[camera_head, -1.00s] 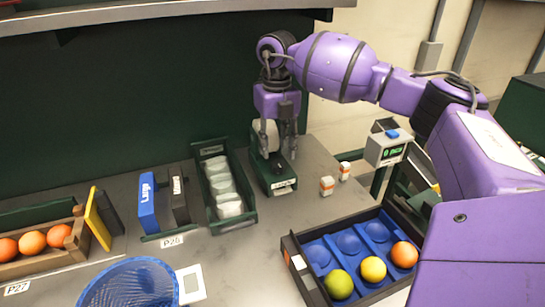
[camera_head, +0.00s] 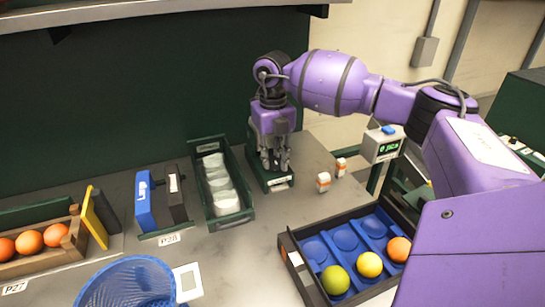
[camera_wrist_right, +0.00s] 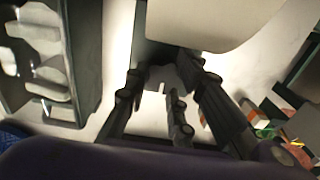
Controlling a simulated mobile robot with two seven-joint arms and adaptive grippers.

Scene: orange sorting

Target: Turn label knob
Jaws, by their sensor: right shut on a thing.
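The green label dispenser (camera_head: 279,183) stands on the grey table at the back, with a white tag on its front. In the earlier head frame a small dark knob shows on its top; now my fingers hide it. My right gripper (camera_head: 275,163) points straight down over the dispenser, its fingers drawn together around the knob. In the right wrist view the fingers of my right gripper (camera_wrist_right: 158,100) reach down, and a large pale rounded thing, likely the label roll (camera_wrist_right: 210,20), lies just beyond them. My left gripper is not in view.
A green bin of white packs (camera_head: 222,190) stands close left of the dispenser. Two small orange-and-white bottles (camera_head: 323,182) stand close right. A tray with blue cups (camera_head: 291,250) holds several fruits in front. A blue basket (camera_head: 128,285) and a crate of oranges (camera_head: 62,252) are left.

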